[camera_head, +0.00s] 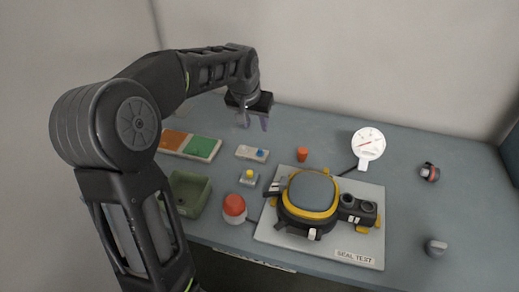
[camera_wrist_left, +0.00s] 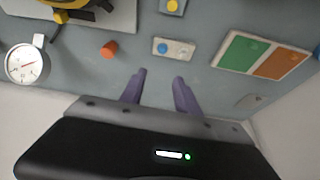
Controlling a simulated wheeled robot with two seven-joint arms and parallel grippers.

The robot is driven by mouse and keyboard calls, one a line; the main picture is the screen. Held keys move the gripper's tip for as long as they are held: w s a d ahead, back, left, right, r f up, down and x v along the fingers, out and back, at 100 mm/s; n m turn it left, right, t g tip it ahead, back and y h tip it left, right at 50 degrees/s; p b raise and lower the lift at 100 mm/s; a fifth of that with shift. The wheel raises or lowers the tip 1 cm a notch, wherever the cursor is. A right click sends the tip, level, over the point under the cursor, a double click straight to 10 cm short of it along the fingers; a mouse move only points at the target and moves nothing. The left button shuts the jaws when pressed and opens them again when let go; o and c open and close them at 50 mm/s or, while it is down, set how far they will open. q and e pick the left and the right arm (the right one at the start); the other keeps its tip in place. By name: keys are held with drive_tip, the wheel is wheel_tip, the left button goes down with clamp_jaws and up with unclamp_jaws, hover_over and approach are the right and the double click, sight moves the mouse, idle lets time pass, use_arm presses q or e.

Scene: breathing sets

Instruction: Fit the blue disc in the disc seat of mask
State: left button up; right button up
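The blue disc (camera_head: 260,154) sits on a small pale plate (camera_head: 243,152) at the table's middle; it also shows in the left wrist view (camera_wrist_left: 163,48). The dark mask (camera_head: 311,190) with a yellow rim lies on the white SEAL TEST board (camera_head: 280,233). Two dark round ports (camera_head: 358,207) are on its right side; I cannot tell which is the disc seat. My left gripper (camera_head: 256,123) hangs above the table, behind the plate in the head view. Its purple fingers (camera_wrist_left: 159,76) are apart with nothing between them. My right gripper is not in view.
A green and orange panel (camera_head: 202,147) and a green bin (camera_head: 187,193) are at the left. A red-topped button (camera_head: 234,207), a yellow button box (camera_head: 249,178) and an orange cylinder (camera_head: 302,154) surround the mask board. A white dial gauge (camera_head: 368,143) stands behind it. The right table is mostly clear.

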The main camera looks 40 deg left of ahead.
use_arm(q)
drive_tip(key=b, duration=0.5)
approach(259, 154)
drive_tip(key=shift+w+r, duration=0.25)
drive_tip(key=shift+r, duration=0.15)
drive_tip(key=shift+x, duration=1.3)
drive_tip(key=p+x, duration=0.1)
drive_tip(key=x, duration=0.4)
drive_tip(key=shift+w, duration=0.2)
